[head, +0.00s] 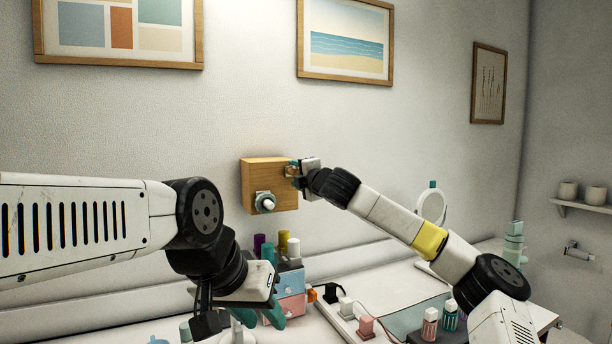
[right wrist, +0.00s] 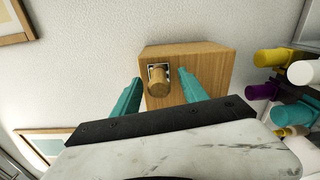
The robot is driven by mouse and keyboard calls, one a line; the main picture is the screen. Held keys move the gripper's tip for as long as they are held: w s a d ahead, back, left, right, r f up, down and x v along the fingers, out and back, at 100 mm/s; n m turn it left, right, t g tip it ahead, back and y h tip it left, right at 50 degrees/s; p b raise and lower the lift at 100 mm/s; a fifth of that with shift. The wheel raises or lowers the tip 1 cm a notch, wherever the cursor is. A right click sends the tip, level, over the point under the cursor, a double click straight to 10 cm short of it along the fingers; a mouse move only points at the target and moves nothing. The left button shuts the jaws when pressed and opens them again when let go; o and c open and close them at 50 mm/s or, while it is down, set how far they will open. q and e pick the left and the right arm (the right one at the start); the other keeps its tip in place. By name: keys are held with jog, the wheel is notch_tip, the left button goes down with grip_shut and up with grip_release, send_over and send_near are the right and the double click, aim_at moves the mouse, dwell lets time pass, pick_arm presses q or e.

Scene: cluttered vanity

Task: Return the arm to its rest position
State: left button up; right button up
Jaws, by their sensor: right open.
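My right gripper (head: 296,169) is at the upper right of a wooden box (head: 255,176) on the wall in the head view. In the right wrist view its two teal fingers (right wrist: 163,96) are spread apart in front of the box (right wrist: 205,66). A wooden knob (right wrist: 160,80) on a small plate shows between and beyond the fingertips. I see no grip on it. A pale knob (head: 266,203) on a metal plate sticks out of the box's front in the head view.
A round mirror (head: 432,206) and small bottles (head: 430,322) stand at right. Plugs (head: 333,292) and cords lie mid-counter. Open space surrounds my right forearm.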

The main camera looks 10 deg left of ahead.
jog(key=v, duration=0.7)
jog(key=s+a+f+n+g+y, duration=0.2)
jog(key=s+a+n, duration=0.4)
jog(key=a+n, duration=0.15)
jog(key=s+a+f+n+g+y, duration=0.2)
jog(key=s+a+n, duration=0.5)
jog(key=n, duration=0.2)
jog(key=s+f+n+g+h, duration=0.2)
jog(key=s+f+n+g, duration=0.2)
jog(key=s+f+n, duration=0.5)
jog(key=s+d+f+n+h, duration=0.1)
jog(key=d+f+n+h, duration=0.2)
jog(key=d+n, duration=0.5)
jog(key=d+f+n+h, duration=0.3)
jog(key=d+n, duration=0.3)
jog(key=d, duration=0.4)
jog(key=s+d+r+n+h, duration=0.1)
jog(key=s+d+n+h, duration=0.1)
jog(key=s+d, duration=0.5)
jog(key=s+d+r+n+h, duration=0.1)
jog(key=s+d+n, duration=0.3)
jog(key=d, duration=1.2)
jog(key=s+r, duration=0.1)
jog(key=s, duration=0.3)
jog(key=shift+d+n+g+h, duration=0.25)
jog(key=shift+n+g+h, duration=0.1)
jog(key=shift+g+h, duration=0.05)
